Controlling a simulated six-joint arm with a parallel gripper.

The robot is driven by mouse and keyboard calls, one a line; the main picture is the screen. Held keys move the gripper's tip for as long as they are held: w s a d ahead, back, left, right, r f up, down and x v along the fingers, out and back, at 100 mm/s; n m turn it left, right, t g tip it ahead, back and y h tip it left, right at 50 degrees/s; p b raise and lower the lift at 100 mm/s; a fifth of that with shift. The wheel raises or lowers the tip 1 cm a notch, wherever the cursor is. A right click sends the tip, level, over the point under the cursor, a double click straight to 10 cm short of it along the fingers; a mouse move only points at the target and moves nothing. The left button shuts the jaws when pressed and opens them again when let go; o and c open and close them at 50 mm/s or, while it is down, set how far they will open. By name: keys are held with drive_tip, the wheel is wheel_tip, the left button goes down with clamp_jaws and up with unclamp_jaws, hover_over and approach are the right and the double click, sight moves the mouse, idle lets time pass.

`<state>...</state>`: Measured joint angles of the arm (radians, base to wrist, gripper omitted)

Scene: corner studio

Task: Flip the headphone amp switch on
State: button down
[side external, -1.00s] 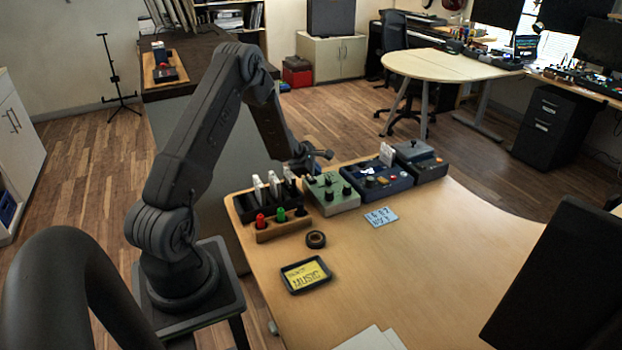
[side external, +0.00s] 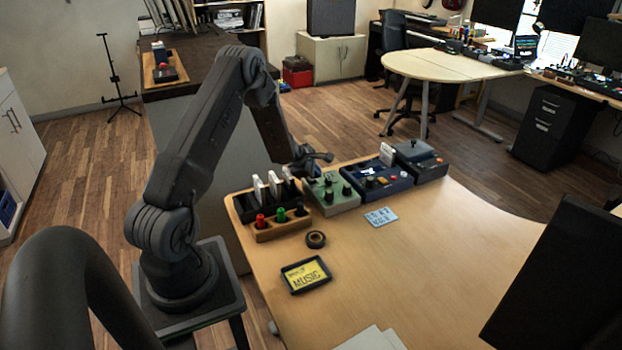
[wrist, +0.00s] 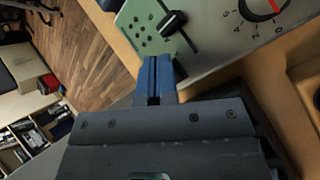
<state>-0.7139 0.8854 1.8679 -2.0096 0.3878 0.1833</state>
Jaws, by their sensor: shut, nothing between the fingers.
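A pale green box with dark knobs (side external: 335,199) stands at the back edge of the desk in the side view; I cannot read a label naming it the headphone amp. The wrist view shows its panel (wrist: 225,40), with a black lever-like control (wrist: 171,23) beside small dark holes and a numbered dial (wrist: 262,8) with a red mark. I cannot tell which position the lever is in. My gripper (side external: 328,157) is at the box's rear edge. Its blue fingers (wrist: 157,66) are shut and empty, just short of the lever in the picture; contact is unclear.
A dark blue box (side external: 378,184) and a grey-topped box (side external: 420,160) stand to the right. A dark rack with white cards (side external: 258,208) and a wooden holder with coloured plugs (side external: 283,229) stand left. A black ring (side external: 316,239) and yellow display (side external: 306,275) lie in front.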

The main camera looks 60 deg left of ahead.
drive_tip(key=shift+f, duration=0.3)
drive_tip(key=shift+r, duration=0.15)
idle(0.4)
drive_tip(key=shift+r, duration=0.65)
wheel_tip(320, 180, up, 6)
idle(0.5)
